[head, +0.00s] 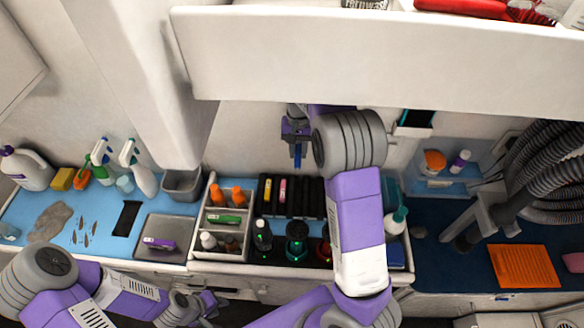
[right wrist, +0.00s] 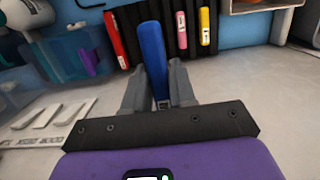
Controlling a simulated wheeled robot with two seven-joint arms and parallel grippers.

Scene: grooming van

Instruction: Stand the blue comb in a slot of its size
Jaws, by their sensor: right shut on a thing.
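The blue comb (head: 298,157) hangs from my right gripper (head: 296,140), above the back of the black slotted rack (head: 310,207) in the head view. In the right wrist view the blue comb (right wrist: 152,50) stands between the two grey fingers of my right gripper (right wrist: 157,75), its far end in front of the rack (right wrist: 200,57). I cannot tell if it touches the rack. A yellow comb (head: 267,188) and a pink comb (head: 282,189) stand in slots. A red comb (right wrist: 115,38) shows only in the wrist view. My left gripper (head: 210,302) is low at the front, its fingers unclear.
A divided caddy (head: 240,256) with bottles and a green-handled item stands left of the rack. A grey tray (head: 150,225) holds a purple item. Bottles stand in front of the rack. My right arm hides the rack's right part. The overhead cabinet (head: 360,60) hangs close above.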

